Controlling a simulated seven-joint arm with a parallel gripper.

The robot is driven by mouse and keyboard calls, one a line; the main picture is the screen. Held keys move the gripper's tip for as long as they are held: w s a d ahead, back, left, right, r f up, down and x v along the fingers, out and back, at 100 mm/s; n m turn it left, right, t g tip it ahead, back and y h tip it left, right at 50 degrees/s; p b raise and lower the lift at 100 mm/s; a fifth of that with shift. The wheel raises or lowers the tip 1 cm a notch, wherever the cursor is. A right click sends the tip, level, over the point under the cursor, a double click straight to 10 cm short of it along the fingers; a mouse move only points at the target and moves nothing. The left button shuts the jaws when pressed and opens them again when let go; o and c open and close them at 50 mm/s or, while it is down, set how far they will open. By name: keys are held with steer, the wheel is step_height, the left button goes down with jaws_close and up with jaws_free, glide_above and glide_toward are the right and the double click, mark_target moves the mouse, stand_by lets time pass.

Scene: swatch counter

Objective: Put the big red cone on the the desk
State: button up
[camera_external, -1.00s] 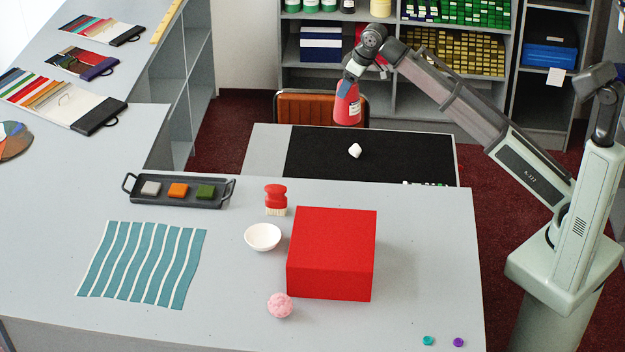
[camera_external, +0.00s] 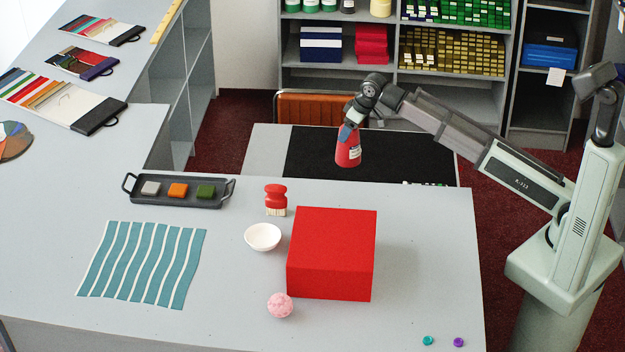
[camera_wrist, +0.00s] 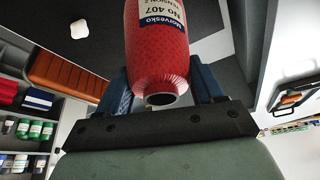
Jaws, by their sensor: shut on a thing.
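A red thread cone with a white label (camera_external: 347,153) hangs from my gripper (camera_external: 350,131), narrow end up and slightly tilted. My gripper is shut on it near its narrow end. In the wrist view the cone (camera_wrist: 158,50) sits between the blue fingers (camera_wrist: 160,85), and its label partly reads "No 407". In the external view the cone appears in front of the low desk (camera_external: 265,150) with the black mat (camera_external: 420,160), near the back edge of the grey counter (camera_external: 430,235). It looks clear of both surfaces; its exact height I cannot tell.
On the counter stand a large red box (camera_external: 330,255), a white bowl (camera_external: 262,237), a red-handled brush (camera_external: 275,198), a pink ball (camera_external: 280,305) and a dark tray (camera_external: 180,190). A small white object (camera_wrist: 79,28) shows on the black mat. An orange chair (camera_external: 320,108) stands behind the desk.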

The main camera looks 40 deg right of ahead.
mark_target(358, 144)
steer(key=shift+f, duration=6.25)
steer(key=o, duration=1.7)
steer(key=shift+f, duration=0.15)
steer(key=shift+c, duration=0.2)
steer(key=v, duration=1.2)
steer(key=shift+s, duration=0.1)
